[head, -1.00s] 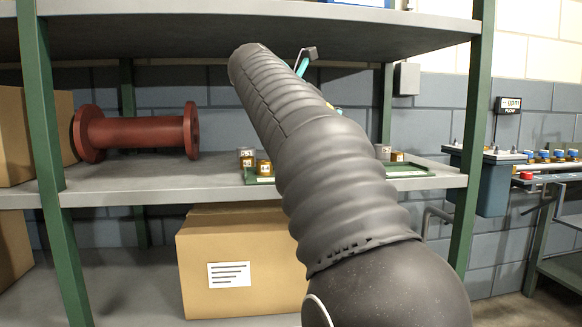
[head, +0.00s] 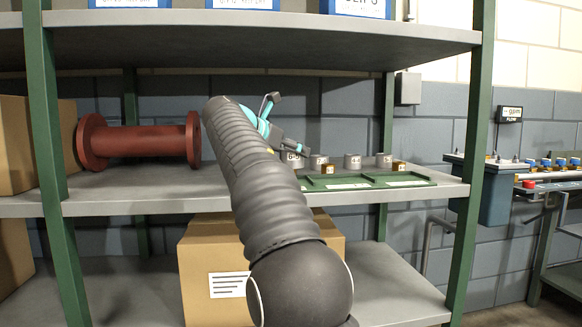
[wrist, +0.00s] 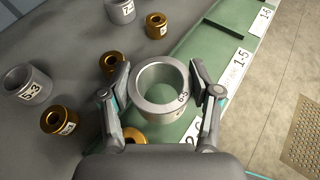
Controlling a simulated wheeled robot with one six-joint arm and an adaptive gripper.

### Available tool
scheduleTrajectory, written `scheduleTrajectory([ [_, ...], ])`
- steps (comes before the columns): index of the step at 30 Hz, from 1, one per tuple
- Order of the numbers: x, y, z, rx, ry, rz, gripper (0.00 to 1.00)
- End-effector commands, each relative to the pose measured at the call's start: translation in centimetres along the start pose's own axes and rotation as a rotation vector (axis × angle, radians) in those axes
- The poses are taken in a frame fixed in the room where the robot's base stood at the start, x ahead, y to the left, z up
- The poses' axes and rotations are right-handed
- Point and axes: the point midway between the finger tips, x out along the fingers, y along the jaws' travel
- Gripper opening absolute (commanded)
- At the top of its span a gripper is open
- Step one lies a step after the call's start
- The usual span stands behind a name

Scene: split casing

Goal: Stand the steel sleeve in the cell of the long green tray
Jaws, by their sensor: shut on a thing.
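The long green tray (wrist: 212,52) runs under and right of the sleeve, with white number labels such as 1.5 (wrist: 238,64) and 1.6. The sleeve's lower end is hidden, so I cannot tell whether it touches the tray. In the head view my gripper (head: 298,150) is over the left end of the tray (head: 415,181).
Other steel sleeves, 5-3 (wrist: 27,86) and 7-4 (wrist: 121,10), stand left on the grey shelf among several brass sleeves (wrist: 59,121). One brass sleeve (wrist: 134,136) is close below the left finger. A red flanged pipe (head: 140,141) lies at left. An upper shelf (head: 250,42) hangs above.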

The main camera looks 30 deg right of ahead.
Motion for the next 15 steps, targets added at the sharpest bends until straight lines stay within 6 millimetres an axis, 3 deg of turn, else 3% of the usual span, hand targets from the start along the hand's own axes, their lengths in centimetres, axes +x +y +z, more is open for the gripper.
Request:
scheduleTrajectory([
  [9,1.3,-0.1,-3.3,0.001,-0.002,0.000,0.00],
  [15,1.4,-0.1,-3.5,0.002,-0.002,0.002,0.00],
])
